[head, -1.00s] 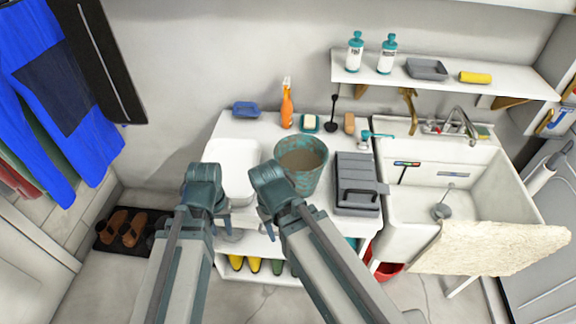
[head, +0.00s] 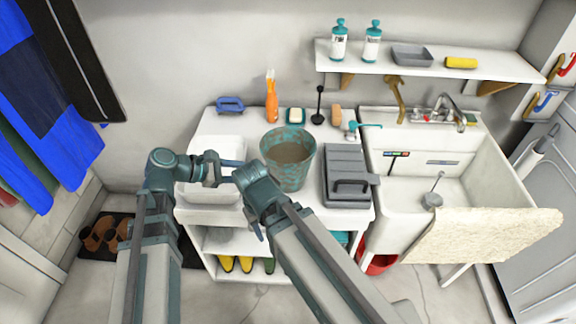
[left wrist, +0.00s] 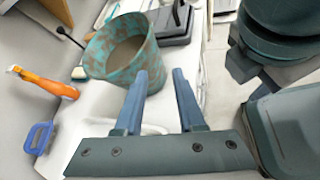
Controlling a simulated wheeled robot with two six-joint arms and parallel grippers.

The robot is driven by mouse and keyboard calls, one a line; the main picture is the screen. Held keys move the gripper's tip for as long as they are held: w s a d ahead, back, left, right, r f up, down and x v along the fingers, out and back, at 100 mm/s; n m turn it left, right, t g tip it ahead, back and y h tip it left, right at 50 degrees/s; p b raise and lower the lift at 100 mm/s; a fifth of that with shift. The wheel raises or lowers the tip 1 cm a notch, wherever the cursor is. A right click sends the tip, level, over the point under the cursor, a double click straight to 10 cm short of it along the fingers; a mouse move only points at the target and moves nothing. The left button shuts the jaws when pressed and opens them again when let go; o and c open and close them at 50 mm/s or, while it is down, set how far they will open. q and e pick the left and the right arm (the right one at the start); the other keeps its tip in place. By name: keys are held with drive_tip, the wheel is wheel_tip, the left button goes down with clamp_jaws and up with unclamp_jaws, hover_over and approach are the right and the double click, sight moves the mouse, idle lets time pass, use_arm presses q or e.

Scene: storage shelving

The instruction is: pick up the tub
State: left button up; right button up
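A white tub (head: 208,190) stands on the left part of the white shelf unit's top, partly covered by my left wrist. In the left wrist view the white tub (left wrist: 88,122) is below and left of the fingers. My left gripper (head: 232,170) is over the tub's right side, fingers pointing right toward the teal patterned bucket (head: 288,172). In the left wrist view the left gripper (left wrist: 158,80) is open with nothing between its fingers; touching cannot be told. My right gripper (head: 255,228) is low in front of the unit, mostly hidden behind its own arm.
A grey toolbox (head: 347,165) stands right of the bucket. A sink (head: 420,185) is on the right. A wall shelf (head: 430,68) hangs above.

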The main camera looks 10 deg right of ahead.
use_arm(q)
wheel_tip(320, 180, up, 3)
drive_tip(key=d+n+h, duration=0.2)
drive_tip(key=b, duration=0.3)
approach(294, 163)
drive_tip(key=x, duration=0.4)
drive_tip(key=shift+d+f, duration=0.1)
drive_tip(key=shift+d, duration=0.25)
drive_tip(key=shift+w, duration=0.1)
drive_tip(key=b+x, duration=0.2)
drive_tip(key=x, duration=0.3)
drive_tip(key=shift+d+f, duration=0.15)
drive_tip(key=shift+f, duration=0.05)
clamp_jaws()
idle(0.7)
